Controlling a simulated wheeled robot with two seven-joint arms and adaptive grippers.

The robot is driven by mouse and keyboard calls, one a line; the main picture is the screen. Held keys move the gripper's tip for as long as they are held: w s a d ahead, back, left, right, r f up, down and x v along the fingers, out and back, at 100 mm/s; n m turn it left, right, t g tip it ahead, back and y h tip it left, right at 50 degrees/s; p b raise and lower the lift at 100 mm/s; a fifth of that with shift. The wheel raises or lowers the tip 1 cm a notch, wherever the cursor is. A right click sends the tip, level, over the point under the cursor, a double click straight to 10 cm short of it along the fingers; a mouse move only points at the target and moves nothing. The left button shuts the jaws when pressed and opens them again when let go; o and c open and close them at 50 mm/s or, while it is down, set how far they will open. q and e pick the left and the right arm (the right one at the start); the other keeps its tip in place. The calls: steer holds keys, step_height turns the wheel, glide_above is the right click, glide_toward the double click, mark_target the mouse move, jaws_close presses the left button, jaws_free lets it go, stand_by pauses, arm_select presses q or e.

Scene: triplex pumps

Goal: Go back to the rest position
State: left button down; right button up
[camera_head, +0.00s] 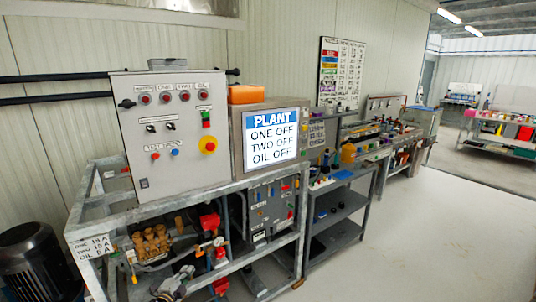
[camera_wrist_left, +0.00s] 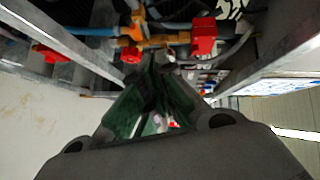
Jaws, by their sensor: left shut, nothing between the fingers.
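My left gripper (camera_wrist_left: 152,68) shows in the left wrist view with its green fingers closed together and nothing held between them. Beyond its tips are red valve parts (camera_wrist_left: 203,36) and an orange-brown pipe (camera_wrist_left: 150,40) between grey metal frame bars. My right gripper is in neither view.
A grey control cabinet (camera_head: 172,130) and a screen reading PLANT, ONE OFF, TWO OFF, OIL OFF (camera_head: 272,138) stand on a metal frame (camera_head: 200,205). Brass pump parts (camera_head: 151,243) sit below. A dark motor (camera_head: 35,262) is at left. The light floor (camera_head: 440,240) at right is clear.

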arm_select(q)
steer(key=s+f+n+g+y, duration=0.3)
steer(key=s+f+n+g, duration=0.5)
steer(key=s+f, duration=2.1)
steer(key=s+d+f+n+g, duration=0.2)
steer(key=s+f, duration=0.3)
steer(key=s, duration=0.7)
steer(key=s+d+f+n+g, duration=0.2)
steer(key=s+f, duration=0.3)
steer(key=s, duration=0.7)
steer(key=s+d+f+n+g, duration=0.1)
steer(key=s+f+n+g, duration=0.2)
steer(key=s, duration=0.9)
step_height(320, 180, down, 3)
steer(key=shift+s+d+r, duration=0.2)
steer(key=shift+s+d, duration=0.15)
steer(key=shift+d, duration=0.05)
